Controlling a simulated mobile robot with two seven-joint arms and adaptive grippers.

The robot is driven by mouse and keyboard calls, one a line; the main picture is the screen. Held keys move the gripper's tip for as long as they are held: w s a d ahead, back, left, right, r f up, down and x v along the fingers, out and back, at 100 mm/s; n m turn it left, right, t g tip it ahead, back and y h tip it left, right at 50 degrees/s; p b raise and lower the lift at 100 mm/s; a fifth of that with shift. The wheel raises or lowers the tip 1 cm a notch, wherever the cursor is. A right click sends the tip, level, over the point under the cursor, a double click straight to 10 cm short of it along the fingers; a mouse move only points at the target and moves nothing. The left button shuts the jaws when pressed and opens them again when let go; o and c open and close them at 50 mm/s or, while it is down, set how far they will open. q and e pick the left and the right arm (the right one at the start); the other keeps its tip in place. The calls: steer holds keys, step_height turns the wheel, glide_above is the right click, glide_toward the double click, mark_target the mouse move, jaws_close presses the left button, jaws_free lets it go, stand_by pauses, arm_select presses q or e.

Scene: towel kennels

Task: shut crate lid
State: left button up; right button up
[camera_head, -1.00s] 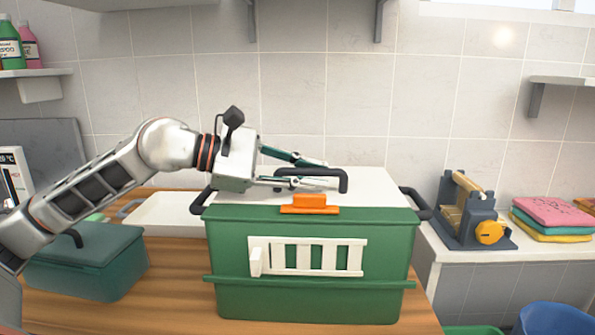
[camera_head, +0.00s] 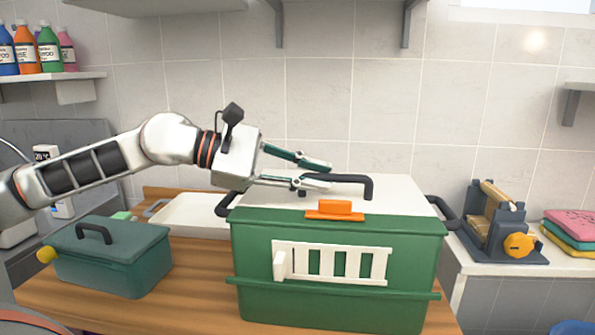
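The green crate (camera_head: 340,299) stands on the wooden counter, with a white barred door on its front. Its white lid (camera_head: 400,195) lies flat on top and looks shut. A black handle (camera_head: 350,179) stands on the lid, and an orange latch (camera_head: 335,210) sits at the lid's front edge. My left gripper (camera_head: 322,175) is above the lid's left part, pointing right, fingers spread apart near the left end of the handle. Nothing shows between the fingers; whether they touch the handle I cannot tell. My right gripper is not in view.
A teal lidded box (camera_head: 112,262) stands left of the crate, with a white tray (camera_head: 195,216) behind it. A dark roller device (camera_head: 497,225) and folded towels (camera_head: 573,233) lie on the right counter. Bottles (camera_head: 35,50) stand on the upper left shelf.

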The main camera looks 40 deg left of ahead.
arm_select(q)
steer(key=shift+s+a+r, duration=0.15)
steer(key=shift+a, duration=0.3)
steer(key=shift+v, duration=1)
steer(key=shift+s, duration=0.1)
